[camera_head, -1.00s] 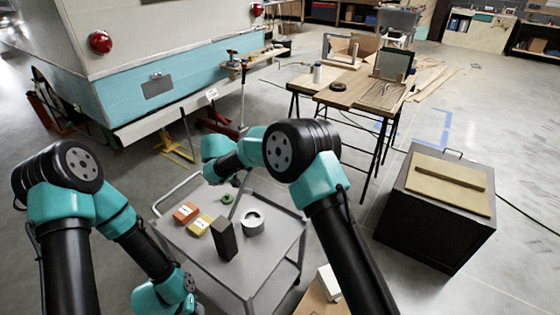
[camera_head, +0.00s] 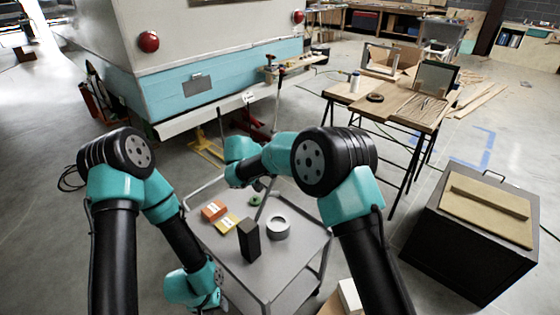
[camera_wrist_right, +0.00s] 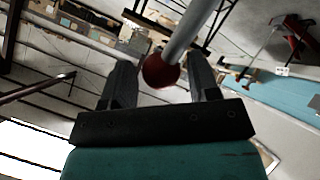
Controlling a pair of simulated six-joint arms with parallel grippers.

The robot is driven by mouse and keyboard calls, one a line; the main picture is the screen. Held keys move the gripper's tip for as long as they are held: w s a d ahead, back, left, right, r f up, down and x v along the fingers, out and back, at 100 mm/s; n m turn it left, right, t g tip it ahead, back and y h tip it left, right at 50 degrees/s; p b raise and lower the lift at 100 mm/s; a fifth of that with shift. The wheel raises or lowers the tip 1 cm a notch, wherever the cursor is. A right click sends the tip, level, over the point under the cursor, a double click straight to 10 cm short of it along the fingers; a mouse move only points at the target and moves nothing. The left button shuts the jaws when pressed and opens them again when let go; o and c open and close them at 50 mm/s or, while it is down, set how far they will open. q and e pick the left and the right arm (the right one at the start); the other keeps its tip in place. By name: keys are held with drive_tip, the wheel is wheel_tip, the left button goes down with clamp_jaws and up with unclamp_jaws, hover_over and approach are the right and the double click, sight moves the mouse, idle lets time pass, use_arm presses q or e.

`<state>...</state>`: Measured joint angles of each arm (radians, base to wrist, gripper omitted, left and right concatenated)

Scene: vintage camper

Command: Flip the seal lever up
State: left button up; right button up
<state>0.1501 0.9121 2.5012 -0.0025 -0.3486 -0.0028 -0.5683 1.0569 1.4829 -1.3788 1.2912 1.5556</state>
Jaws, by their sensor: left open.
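In the right wrist view, a metal rod ending in a red ball knob (camera_wrist_right: 161,71), apparently the seal lever, comes in from the top. The knob appears between the two dark fingers of my right gripper (camera_wrist_right: 163,75), with gaps on both sides. These fingers are apart, not closed on it. In the head view, a thin grey bar (camera_head: 265,203), possibly the same lever, slants up from the cart beside my right gripper (camera_head: 258,186); its knob is hidden there. My left gripper (camera_head: 228,303) hangs low at the cart's left front side, small and partly hidden.
A black cabinet (camera_head: 455,250) stands right. The camper (camera_head: 215,85) and a wooden worktable (camera_head: 400,104) are behind.

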drive_tip(key=shift+o, duration=0.6)
drive_tip(key=shift+a+r, duration=0.1)
drive_tip(key=shift+s+a+r, duration=0.15)
drive_tip(key=shift+a+r, duration=0.05)
drive_tip(key=v, duration=1.6)
drive_tip(key=shift+s+a, duration=0.15)
drive_tip(key=shift+s, duration=0.1)
